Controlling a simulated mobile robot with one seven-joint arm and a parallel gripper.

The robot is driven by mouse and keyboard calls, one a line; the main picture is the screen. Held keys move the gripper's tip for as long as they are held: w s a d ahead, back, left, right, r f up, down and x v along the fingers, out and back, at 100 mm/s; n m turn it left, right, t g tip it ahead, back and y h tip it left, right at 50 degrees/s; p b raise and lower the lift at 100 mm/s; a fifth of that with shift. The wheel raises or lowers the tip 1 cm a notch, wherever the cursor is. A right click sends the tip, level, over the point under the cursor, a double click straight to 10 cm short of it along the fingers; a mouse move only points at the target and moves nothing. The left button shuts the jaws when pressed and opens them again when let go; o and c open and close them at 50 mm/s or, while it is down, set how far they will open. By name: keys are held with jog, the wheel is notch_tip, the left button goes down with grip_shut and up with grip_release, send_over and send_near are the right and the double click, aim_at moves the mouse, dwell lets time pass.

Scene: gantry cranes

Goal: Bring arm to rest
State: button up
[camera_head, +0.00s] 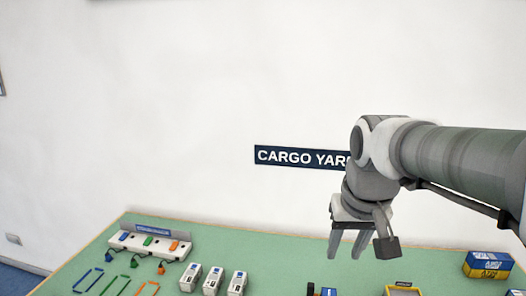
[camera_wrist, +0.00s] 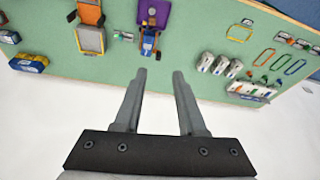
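My gripper (camera_head: 348,244) hangs from my arm, which reaches in from the right in the head view, in front of the white wall and above the green table (camera_head: 215,237). In the wrist view my gripper (camera_wrist: 159,75) has its two fingers apart with nothing between them. It is clear of the things on the table. Part of the table is hidden behind my gripper and arm.
A white block with coloured parts (camera_head: 150,244) stands at the table's left, with coloured loops near it. Three white boxes (camera_head: 212,280) stand in front. A blue and yellow box (camera_head: 487,264) is at right. A purple container (camera_wrist: 154,13) and a blue vehicle-like thing (camera_wrist: 150,40) show in the wrist view.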

jog(key=s+f+t, duration=0.2)
jog(key=s+f, duration=0.1)
jog(key=s, duration=0.8)
jog(key=shift+s+f+n, duration=0.2)
jog(key=shift+n, duration=0.1)
jog(key=shift+d, duration=0.1)
dwell(1.0)
